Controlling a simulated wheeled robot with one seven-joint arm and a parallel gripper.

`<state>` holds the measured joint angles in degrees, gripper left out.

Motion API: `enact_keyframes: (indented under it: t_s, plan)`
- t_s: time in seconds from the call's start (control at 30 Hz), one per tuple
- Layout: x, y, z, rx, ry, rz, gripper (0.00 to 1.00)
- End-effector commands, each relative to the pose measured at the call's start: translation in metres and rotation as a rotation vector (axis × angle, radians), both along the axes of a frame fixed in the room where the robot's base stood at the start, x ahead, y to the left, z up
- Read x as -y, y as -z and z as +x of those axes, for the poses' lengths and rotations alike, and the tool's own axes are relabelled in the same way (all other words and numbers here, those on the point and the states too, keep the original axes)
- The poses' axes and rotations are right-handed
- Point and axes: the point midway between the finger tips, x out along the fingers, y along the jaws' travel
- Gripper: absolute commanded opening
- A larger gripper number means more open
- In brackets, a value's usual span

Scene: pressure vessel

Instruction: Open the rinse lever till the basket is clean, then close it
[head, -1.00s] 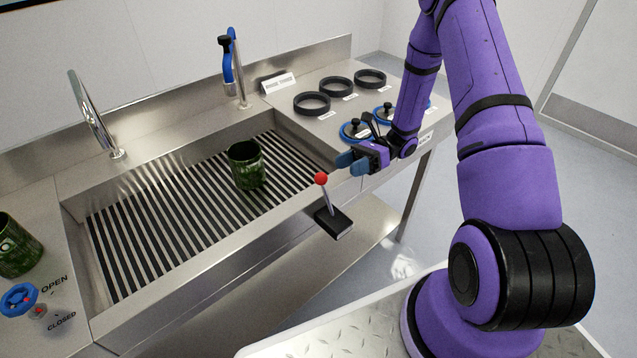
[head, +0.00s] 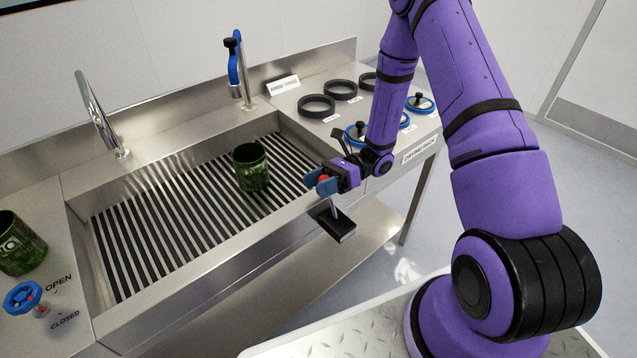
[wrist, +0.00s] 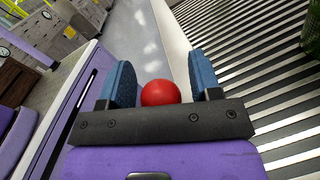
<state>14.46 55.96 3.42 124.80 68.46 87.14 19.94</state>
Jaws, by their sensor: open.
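The rinse lever has a red ball knob (wrist: 160,93) on a thin rod, rising from a black base (head: 337,226) on the sink's front edge. My gripper (head: 322,183) is open around the knob. In the wrist view the gripper's blue fingers (wrist: 162,84) stand on either side of the knob, with a gap showing at the right finger. The green basket (head: 251,167) stands upright on the slatted grate of the sink (head: 160,215). In the head view my fingers partly hide the knob.
A second green basket (head: 18,245) stands on the left counter near a blue valve wheel (head: 22,297) and OPEN and CLOSED labels. Faucets (head: 100,115) rise at the back. Black rings (head: 317,106) and blue-rimmed lids (head: 420,103) lie on the right counter.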

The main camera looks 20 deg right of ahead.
Motion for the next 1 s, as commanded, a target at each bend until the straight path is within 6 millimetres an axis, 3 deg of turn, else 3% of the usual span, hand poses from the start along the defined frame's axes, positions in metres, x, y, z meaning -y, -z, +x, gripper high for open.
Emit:
enact_keyframes:
  t_s: [0.2, 0.47, 0.77, 1.0]
  plan:
    - [-0.0002, 0.0, 0.0, 0.0, 0.0, 0.0, 0.58]
    - [0.0, 0.0, 0.0001, 0.0, 0.001, 0.0, 0.0]
    - [0.0008, -0.0014, -0.0006, 0.027, 0.002, 0.008, 0.0]
    - [0.0031, -0.0067, -0.0061, 0.143, 0.004, 0.045, 0.0]
